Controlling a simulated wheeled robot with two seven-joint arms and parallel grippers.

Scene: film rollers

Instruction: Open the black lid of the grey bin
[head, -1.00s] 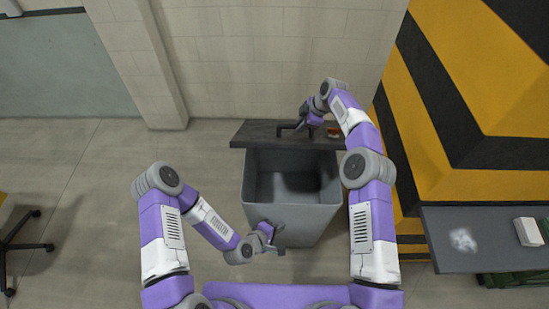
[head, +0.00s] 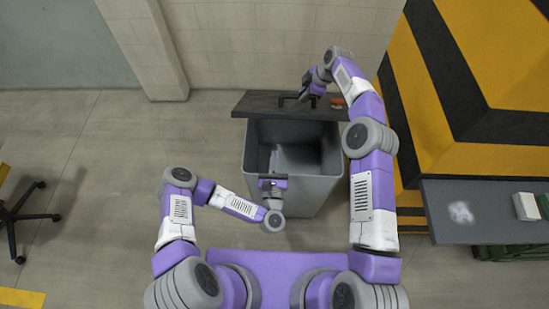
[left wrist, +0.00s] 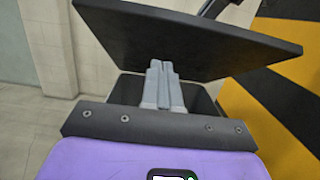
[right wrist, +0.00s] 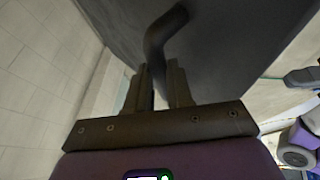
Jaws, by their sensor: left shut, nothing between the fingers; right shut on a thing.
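The grey bin (head: 308,185) stands in the middle of the head view with its inside showing. Its black lid (head: 262,103) is swung up and tilted at the back of the bin. My right gripper (head: 305,95) is at the lid's dark handle, and the right wrist view shows its fingers (right wrist: 161,85) shut on that handle (right wrist: 158,38). My left gripper (head: 273,182) is over the bin's front rim. In the left wrist view its fingers (left wrist: 161,75) are together and empty, with the raised lid (left wrist: 200,38) beyond them.
A wall (head: 260,50) stands behind the bin. A yellow and black striped structure (head: 490,80) rises on the right. A grey table (head: 455,195) with a white box (head: 526,206) is at the right. A chair base (head: 20,215) is at the far left. The floor left of the bin is clear.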

